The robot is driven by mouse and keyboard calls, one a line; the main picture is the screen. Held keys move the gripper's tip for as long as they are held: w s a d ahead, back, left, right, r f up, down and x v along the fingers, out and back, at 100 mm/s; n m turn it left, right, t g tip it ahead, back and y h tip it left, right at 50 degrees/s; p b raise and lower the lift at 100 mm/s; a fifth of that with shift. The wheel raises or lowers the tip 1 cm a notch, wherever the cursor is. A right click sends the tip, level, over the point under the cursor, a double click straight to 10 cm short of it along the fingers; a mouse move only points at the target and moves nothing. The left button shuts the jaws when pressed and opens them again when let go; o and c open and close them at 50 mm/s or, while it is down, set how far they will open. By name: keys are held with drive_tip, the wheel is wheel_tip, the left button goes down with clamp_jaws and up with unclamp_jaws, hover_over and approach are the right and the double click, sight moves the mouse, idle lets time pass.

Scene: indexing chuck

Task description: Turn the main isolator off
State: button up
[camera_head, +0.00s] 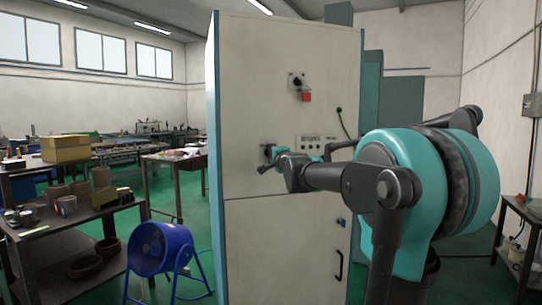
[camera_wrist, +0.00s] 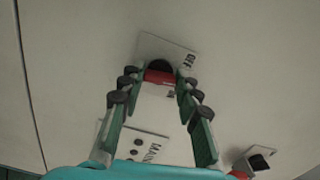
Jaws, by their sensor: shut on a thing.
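The main isolator is on the pale cabinet front. In the wrist view it has a dark round knob with a red handle (camera_wrist: 160,77) on a light plate (camera_wrist: 178,47). My gripper (camera_wrist: 161,83) is shut on the red handle, with one finger on each side. In the head view my gripper (camera_head: 270,154) reaches the cabinet front from the right and covers most of the handle.
A second switch (camera_head: 297,80) with a red piece hanging by it (camera_head: 306,97) sits higher on the cabinet (camera_head: 240,110). A black door handle (camera_head: 339,265) is lower down. A blue fan (camera_head: 158,248) stands on the floor at left, beside a loaded bench (camera_head: 60,245).

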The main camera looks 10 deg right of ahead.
drive_tip(key=shift+n, duration=2.1)
drive_tip(key=o, duration=1.1)
drive_tip(key=s, duration=0.4)
drive_tip(key=s+d, duration=0.1)
drive_tip(key=s, duration=0.3)
drive_tip(key=s+d, duration=0.1)
drive_tip(key=s, duration=0.3)
drive_tip(key=shift+a+f, duration=0.1)
drive_tip(key=shift+f, duration=0.05)
